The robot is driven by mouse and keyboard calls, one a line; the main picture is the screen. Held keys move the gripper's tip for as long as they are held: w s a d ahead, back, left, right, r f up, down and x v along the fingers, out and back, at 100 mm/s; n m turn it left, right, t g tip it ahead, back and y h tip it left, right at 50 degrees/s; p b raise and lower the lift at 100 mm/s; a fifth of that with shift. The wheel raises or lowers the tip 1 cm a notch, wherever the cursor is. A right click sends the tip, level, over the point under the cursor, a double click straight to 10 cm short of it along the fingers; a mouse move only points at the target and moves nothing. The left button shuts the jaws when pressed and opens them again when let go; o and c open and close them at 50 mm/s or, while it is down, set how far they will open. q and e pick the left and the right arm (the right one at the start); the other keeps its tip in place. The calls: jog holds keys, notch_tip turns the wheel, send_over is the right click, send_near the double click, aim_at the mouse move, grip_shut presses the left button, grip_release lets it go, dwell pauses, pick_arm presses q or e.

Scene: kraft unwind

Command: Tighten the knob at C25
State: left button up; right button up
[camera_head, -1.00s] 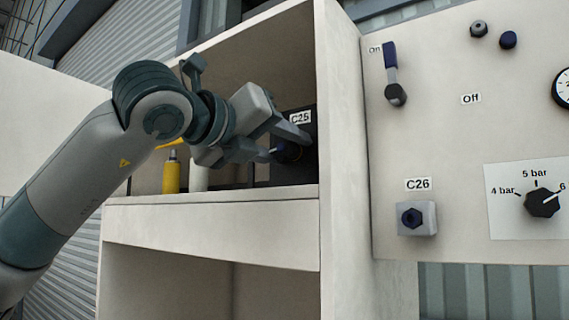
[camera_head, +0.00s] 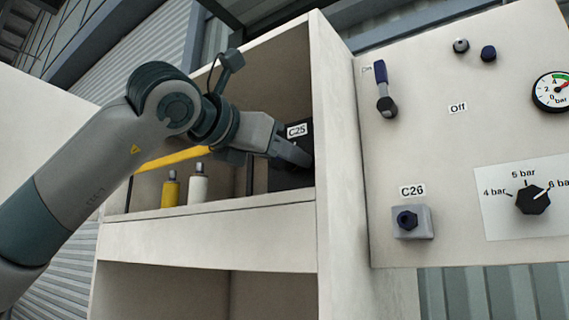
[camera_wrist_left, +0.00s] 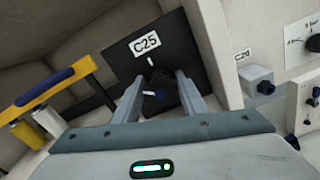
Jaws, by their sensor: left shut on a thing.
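A white C25 label (camera_wrist_left: 146,44) is on that panel, and a short white mark lies just above the knob. My left gripper (camera_wrist_left: 158,90) reaches into the cabinet with a finger on either side of the knob, shut on it. In the head view the left gripper (camera_head: 300,156) is below and right of the C25 label (camera_head: 297,130) and hides the knob. My right gripper is in neither view.
The cabinet's right wall (camera_head: 336,150) stands close to the gripper. A yellow bottle (camera_head: 170,190) and a white bottle (camera_head: 198,187) stand on the shelf, near a yellow bar (camera_head: 170,160). The right-hand panel carries the C26 knob (camera_head: 407,221), a lever (camera_head: 383,88) and a pressure dial (camera_head: 532,200).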

pick_arm(q)
jog(key=m, duration=0.4)
jog(key=shift+d+f+m+b, duration=0.15)
jog(key=shift+f+m+b, duration=0.1)
jog(key=shift+m+b, duration=0.05)
jog(key=m, duration=0.2)
jog(key=shift+m, duration=0.4)
jog(key=shift+d+f+m, duration=0.15)
jog(key=shift+m, duration=0.95)
jog(key=shift+f+m, duration=0.1)
jog(key=shift+m, duration=0.7)
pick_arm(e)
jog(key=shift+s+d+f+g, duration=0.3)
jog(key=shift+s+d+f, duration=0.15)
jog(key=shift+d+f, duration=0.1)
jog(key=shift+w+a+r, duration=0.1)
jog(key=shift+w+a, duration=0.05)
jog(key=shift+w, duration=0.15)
pick_arm(q)
jog(key=o, duration=1)
jog(key=shift+s, duration=0.1)
jog(key=shift+c, duration=0.2)
jog(key=shift+o, duration=0.5)
jog(key=shift+s+a+r, duration=0.25)
jog(key=shift+s, duration=0.05)
jog(key=shift+w, duration=0.1)
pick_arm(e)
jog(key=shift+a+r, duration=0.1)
